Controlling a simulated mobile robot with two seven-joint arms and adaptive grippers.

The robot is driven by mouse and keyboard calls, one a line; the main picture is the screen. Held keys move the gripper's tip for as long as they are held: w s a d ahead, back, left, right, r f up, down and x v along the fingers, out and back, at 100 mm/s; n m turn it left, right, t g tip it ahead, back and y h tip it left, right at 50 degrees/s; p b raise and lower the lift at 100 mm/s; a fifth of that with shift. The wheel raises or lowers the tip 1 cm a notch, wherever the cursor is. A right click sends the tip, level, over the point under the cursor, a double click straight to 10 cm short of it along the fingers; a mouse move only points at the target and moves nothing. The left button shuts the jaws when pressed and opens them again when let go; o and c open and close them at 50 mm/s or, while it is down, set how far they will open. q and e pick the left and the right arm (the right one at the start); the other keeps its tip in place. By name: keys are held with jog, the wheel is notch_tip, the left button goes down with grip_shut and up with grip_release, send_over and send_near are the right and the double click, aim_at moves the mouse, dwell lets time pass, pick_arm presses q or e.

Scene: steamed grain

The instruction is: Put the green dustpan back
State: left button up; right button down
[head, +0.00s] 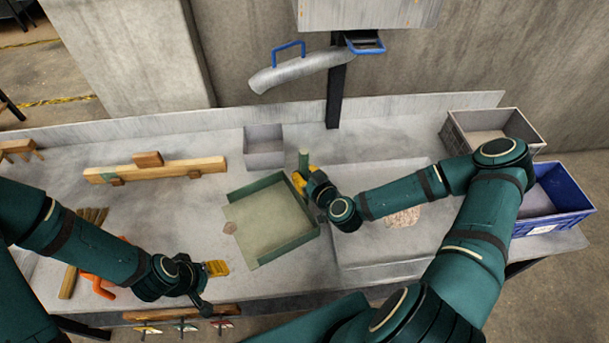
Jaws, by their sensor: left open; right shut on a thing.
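The green dustpan (270,223) is in the middle of the head view, over the grey worktop, with its open edge toward the lower left. Its short green handle (304,161) sticks up at the upper right corner. My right gripper (301,182) is shut on the dustpan at that handle. I cannot tell whether the pan touches the worktop. A small brownish lump (229,228) shows at its left edge. My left gripper (217,268) is open and empty, left of and below the dustpan.
A wooden rail (155,171) lies at the back left, beside a small grey bin (264,147). A grey crate (452,133) and a blue crate (580,199) stand at right. A brush (69,281) and an orange tool (97,287) lie near my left arm. A grain pile (403,217) lies right of the dustpan.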

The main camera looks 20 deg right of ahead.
jog(key=c, duration=1)
grip_release()
jog(key=p+v, duration=0.4)
jog(key=v, duration=0.8)
jog(key=shift+s+a+f+m+g+y, duration=0.3)
jog(key=shift+s+a+f+m+g, duration=0.4)
jog(key=shift+a+g, duration=1.4)
jog(key=shift+s+a+f+m+g+y, duration=0.4)
jog(key=shift+s+a+f+g, duration=0.55)
jog(key=shift+a+g, duration=1.15)
jog(key=shift+s+a+f+m+g+y, duration=0.2)
jog(key=shift+s+a+f+m+g, duration=0.6)
jog(key=shift+a+g, duration=1.3)
